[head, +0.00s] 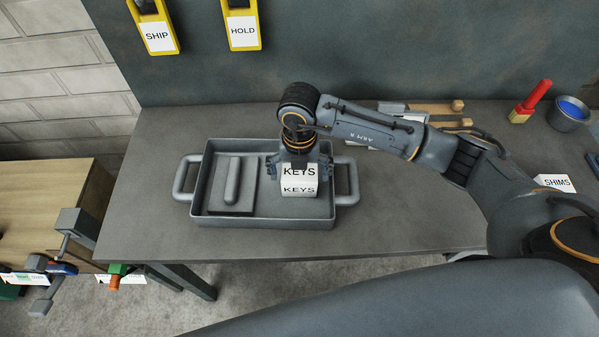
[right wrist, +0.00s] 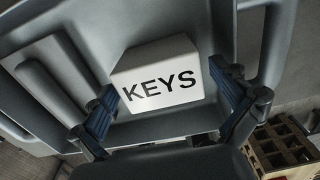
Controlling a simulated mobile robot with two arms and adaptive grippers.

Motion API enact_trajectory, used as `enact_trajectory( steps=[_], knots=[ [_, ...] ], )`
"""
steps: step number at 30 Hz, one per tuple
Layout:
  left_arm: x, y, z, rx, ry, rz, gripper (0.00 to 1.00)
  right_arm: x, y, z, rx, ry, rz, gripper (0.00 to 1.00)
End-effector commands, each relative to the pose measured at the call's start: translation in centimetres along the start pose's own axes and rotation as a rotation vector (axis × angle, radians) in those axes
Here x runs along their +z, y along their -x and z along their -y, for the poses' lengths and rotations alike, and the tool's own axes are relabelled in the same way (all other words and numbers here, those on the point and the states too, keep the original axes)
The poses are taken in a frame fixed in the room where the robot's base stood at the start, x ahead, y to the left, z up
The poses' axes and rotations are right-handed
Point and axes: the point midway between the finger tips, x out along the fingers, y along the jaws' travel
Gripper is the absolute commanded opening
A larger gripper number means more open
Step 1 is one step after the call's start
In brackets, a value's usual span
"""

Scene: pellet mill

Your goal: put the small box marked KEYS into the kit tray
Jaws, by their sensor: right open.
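The small white box marked KEYS (head: 299,182) is within the right part of the grey kit tray (head: 262,221), near its front wall. Its lettering also shows large in the right wrist view (right wrist: 160,78). My right gripper (head: 300,168) is over the tray from above, its jaws open. In the right wrist view its blue-padded fingers stand on either side of the box, with a gap on the right. Whether the box's underside touches the tray floor is hidden. My left gripper is not in view.
A raised block with a rounded bar (head: 232,182) fills the tray's left part. A SHIMS label (head: 554,183), a red-handled brush (head: 531,102) and a blue-filled pot (head: 568,114) are at the right. Yellow SHIP (head: 157,37) and HOLD (head: 242,32) holders hang behind. The bench's front middle is clear.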

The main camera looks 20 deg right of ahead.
Motion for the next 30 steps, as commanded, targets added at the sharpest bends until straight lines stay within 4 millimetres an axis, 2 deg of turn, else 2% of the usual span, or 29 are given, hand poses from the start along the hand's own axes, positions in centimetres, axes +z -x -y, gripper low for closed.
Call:
enact_trajectory(
  steps=[7,10,21,25,30],
  knots=[
    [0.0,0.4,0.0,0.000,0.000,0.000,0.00,0.0,0.5,0.0,0.000,0.000,0.000,1.00],
    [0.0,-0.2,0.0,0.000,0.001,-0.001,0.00,0.1,1.2,-0.1,0.002,0.000,0.002,1.00],
    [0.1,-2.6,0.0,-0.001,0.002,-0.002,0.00,0.1,8.8,-0.1,0.003,0.001,0.005,1.00],
    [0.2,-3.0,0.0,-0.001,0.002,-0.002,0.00,0.1,10.9,-0.1,0.003,0.000,0.003,1.00],
    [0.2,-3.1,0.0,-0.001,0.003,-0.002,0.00,0.0,12.2,0.0,0.001,0.000,0.001,1.00]
  ],
)
